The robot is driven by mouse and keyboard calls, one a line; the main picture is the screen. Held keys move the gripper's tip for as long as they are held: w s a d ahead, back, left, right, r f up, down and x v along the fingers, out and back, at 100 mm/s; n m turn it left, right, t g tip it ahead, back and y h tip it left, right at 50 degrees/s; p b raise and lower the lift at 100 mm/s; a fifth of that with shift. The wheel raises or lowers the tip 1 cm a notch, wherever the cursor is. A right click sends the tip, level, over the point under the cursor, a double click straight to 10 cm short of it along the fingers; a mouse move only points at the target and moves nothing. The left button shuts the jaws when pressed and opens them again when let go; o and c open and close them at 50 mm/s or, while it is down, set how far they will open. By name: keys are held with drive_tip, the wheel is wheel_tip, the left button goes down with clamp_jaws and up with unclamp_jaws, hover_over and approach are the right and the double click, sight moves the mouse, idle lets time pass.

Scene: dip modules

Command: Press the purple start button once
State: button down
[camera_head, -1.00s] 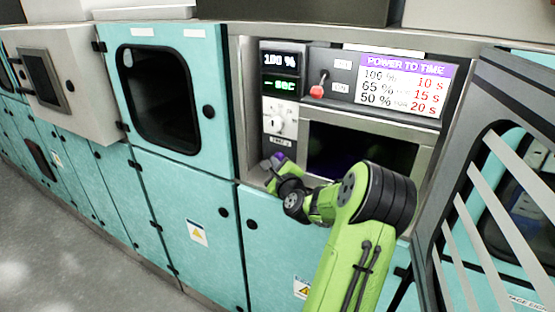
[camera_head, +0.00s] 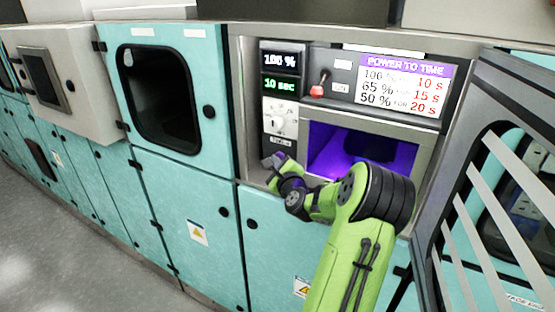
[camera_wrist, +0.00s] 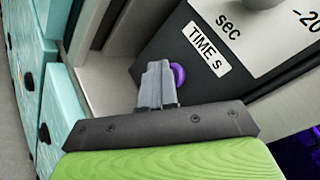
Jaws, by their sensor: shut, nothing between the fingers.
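The purple start button (camera_wrist: 179,74) shows in the wrist view on a dark panel, just below the "TIME s" label. My gripper (camera_wrist: 156,70) is shut and empty, and its fingertips are at the button, covering its left part. Whether they touch it I cannot tell. In the head view my gripper (camera_head: 274,161) is at the lower left of the machine's control column, and the button is hidden there. The upper display (camera_head: 279,60) reads 100 % and the lower display (camera_head: 280,86) reads 10 sec. The chamber (camera_head: 340,150) glows purple inside.
A dial (camera_head: 279,118) sits above the gripper, and a red-tipped lever (camera_head: 318,89) is to the right of the displays. A power-to-time chart (camera_head: 404,84) is at upper right. The striped door (camera_head: 500,190) stands open at right.

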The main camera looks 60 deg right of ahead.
drive_tip(key=shift+s+a, duration=0.1)
drive_tip(key=shift+a, duration=0.9)
drive_tip(key=a, duration=0.5)
drive_tip(key=shift+s+b, duration=0.2)
drive_tip(key=shift+b, duration=0.15)
idle(0.3)
